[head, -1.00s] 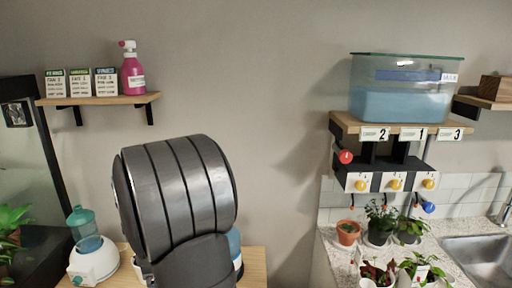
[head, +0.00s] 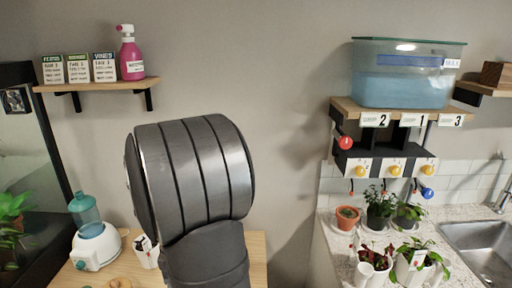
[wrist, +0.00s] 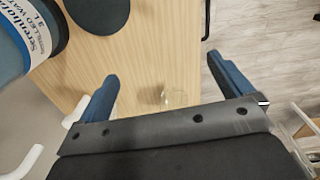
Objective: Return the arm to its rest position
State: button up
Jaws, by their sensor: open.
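My gripper (wrist: 160,68) is open in the wrist view, with its two blue-grey fingers apart and nothing gripped between them. It is over the light wooden table (wrist: 145,60), near the table's edge. In the head view my dark ribbed arm stands in front of the wall, and the gripper itself is hidden there. A large bottle (wrist: 25,40) with a blue and white label is left of the fingers. A dark round disc (wrist: 97,12) lies on the table beyond them. A small clear yellowish object (wrist: 173,98) shows between the fingers, too blurred to name.
A white humidifier with a teal tank (head: 95,247) and a white container (head: 147,252) stand on the table beside my arm. A glass tank (head: 30,160) is at far left. Potted plants (head: 380,205), a valve rack (head: 385,163) and a sink (head: 485,250) are at right.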

jog(key=a+f, duration=0.5)
jog(key=shift+s+a, duration=0.15)
jog(key=shift+a, duration=0.2)
jog(key=w+d+r, duration=0.2)
jog(key=d+r, duration=0.5)
jog(key=r, duration=0.1)
jog(key=shift+d+r, duration=0.35)
jog(key=shift+r, duration=0.05)
dwell(0.4)
